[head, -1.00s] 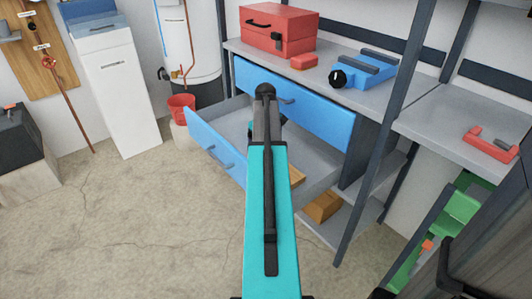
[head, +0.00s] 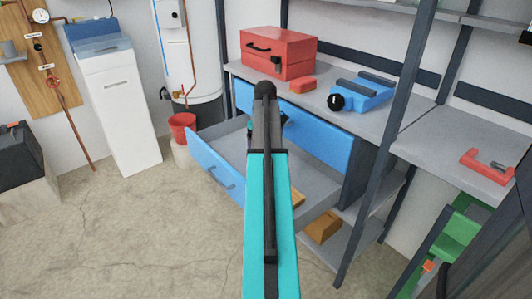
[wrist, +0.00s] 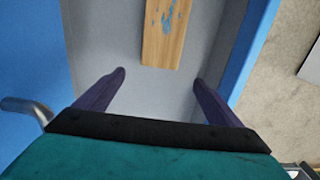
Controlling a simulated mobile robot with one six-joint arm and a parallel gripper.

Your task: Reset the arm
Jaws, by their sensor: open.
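My arm, teal and black, reaches forward through the middle of the head view and hides part of the drawers. In the wrist view my gripper (wrist: 160,82) is open, its two dark fingers spread apart with nothing between them. It is over the open drawer (wrist: 205,22). A wooden block (wrist: 167,32) with blue marks lies on the grey drawer bottom, ahead of the fingertips. In the head view the same open drawer (head: 222,168) with a blue front is pulled out below a shut blue drawer (head: 325,140).
On the workbench stand a red toolbox (head: 278,52), a small red box (head: 302,84) and a blue tool (head: 362,96). A red bucket (head: 182,128) is left of the open drawer. A dark shelf post (head: 382,150) rises on the right. The concrete floor (head: 130,230) at left is clear.

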